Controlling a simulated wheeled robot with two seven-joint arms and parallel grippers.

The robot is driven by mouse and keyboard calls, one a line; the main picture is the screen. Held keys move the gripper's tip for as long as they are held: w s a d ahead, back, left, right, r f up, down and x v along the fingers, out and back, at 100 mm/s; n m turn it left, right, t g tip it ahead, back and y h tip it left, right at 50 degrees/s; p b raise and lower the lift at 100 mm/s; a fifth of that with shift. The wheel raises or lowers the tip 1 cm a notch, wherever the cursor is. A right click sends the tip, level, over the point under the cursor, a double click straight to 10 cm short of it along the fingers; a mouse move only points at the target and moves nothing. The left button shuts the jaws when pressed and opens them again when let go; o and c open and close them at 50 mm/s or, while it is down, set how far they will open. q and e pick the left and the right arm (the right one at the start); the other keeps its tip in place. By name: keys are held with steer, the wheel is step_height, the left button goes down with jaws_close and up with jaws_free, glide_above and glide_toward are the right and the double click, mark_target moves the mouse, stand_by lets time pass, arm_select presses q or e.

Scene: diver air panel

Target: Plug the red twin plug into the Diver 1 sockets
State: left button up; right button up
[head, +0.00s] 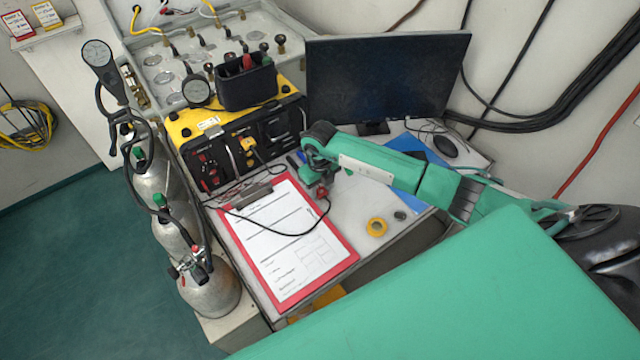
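The red twin plug (321,192) is at the tip of my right gripper (317,183), just right of the clipboard's upper edge. The gripper points down and appears shut on the plug; its fingers are small and partly hidden by the wrist. A black cable runs from the plug in a loop over the clipboard towards the panel. The yellow-framed diver air panel (205,124) stands to the left of the gripper, apart from the plug. Red sockets (208,171) show on its left front part. A yellow plug (248,145) sits at its middle part. My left gripper is out of view.
A red clipboard (345,262) with paper lies in front of the panel. A yellow tape roll (377,227), a blue folder (407,144) and a mouse (444,146) are on the desk. A monitor (385,78) stands behind my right arm. Gas cylinders (210,288) stand left.

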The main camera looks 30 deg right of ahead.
mark_target(320, 190)
steer(key=c, duration=0.7)
steer(key=shift+r, duration=0.1)
steer(key=shift+c, duration=0.2)
steer(key=shift+r, duration=0.25)
steer(key=shift+r+p, duration=0.8)
steer(key=shift+r, duration=0.3)
steer(key=shift+r, duration=0.1)
